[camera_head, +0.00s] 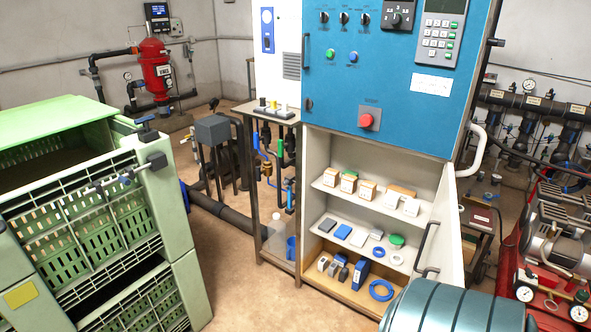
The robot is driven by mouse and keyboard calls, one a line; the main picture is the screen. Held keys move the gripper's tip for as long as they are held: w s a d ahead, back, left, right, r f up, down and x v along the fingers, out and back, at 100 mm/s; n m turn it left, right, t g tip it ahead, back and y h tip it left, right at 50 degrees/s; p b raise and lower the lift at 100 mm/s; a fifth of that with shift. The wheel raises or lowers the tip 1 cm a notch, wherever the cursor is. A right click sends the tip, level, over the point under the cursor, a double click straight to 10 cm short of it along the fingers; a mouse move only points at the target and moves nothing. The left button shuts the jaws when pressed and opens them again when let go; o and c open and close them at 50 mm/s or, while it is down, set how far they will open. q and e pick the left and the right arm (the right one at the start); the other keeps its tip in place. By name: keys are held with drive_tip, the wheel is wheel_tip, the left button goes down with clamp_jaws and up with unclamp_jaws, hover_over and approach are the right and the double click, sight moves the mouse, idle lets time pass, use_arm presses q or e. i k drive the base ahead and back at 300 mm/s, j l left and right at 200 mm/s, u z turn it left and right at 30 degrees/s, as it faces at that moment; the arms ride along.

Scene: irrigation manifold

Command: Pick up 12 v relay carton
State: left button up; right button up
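Several small cartons stand on the top shelf (338,193) of the open cabinet below the blue control panel. On the left are brown cartons with white fronts (330,178), (348,183) and (366,193). To their right are a flat brown carton (401,190) and two white boxes (391,200) and (411,207). Their labels are too small to read, so I cannot tell which is the 12 v relay carton. Neither of my grippers shows in the head view.
The cabinet door (440,240) is swung open on the right. Lower shelves hold flat boxes, a green-topped roll (396,240) and a blue ring (381,290). A teal ribbed tank (455,307) stands in front at right, green crates (95,235) at left. Floor (240,285) between is clear.

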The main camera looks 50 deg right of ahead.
sight(331, 176)
drive_tip(key=i+z, duration=0.4)
drive_tip(key=i+j+z, duration=0.1)
drive_tip(key=i+z, duration=0.25)
drive_tip(key=i+j+z, duration=0.15)
drive_tip(key=z, duration=0.25)
drive_tip(key=i+j, duration=0.05)
drive_tip(key=i, duration=0.05)
